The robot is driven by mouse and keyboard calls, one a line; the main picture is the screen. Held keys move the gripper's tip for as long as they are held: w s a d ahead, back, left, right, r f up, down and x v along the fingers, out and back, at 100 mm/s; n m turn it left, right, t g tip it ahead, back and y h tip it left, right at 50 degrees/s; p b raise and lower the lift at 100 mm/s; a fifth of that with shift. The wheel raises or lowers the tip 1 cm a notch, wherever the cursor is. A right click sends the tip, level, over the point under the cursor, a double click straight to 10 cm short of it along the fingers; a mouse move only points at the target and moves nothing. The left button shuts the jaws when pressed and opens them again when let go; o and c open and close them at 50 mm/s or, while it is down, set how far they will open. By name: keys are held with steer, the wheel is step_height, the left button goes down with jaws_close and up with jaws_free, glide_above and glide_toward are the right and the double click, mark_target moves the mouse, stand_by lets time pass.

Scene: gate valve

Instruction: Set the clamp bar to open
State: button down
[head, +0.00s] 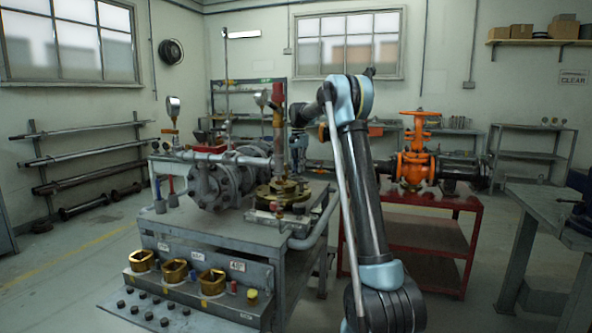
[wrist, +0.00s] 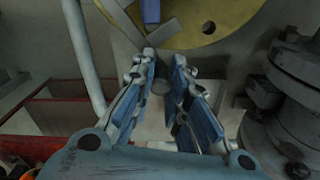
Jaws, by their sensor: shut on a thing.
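My gripper (wrist: 164,62) reaches toward the edge of a brass flange in the wrist view. Its two blue-and-grey fingers are close together, with a small grey rounded piece (wrist: 161,87) between them. I take this piece for the clamp bar's end, but most of it is hidden by the fingers. A flat grey bar (wrist: 157,33) lies across the brass flange (wrist: 208,22) just beyond the fingertips, with a blue piece (wrist: 150,11) beside it. In the head view the brass flange (head: 277,192) sits on the grey bench, and my wrist is above and right of it.
The grey bench (head: 225,226) carries a large flanged valve body (head: 212,183) left of the brass flange. A vertical red-topped pipe (head: 278,130) stands close by. A red cart (head: 425,213) with an orange valve (head: 414,165) is to the right. Open floor lies at left.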

steer(key=shift+w, duration=0.1)
steer(key=c, duration=1.5)
jaws_free()
steer(key=shift+c, duration=0.2)
step_height(320, 180, up, 12)
steer(key=shift+d+f, duration=0.1)
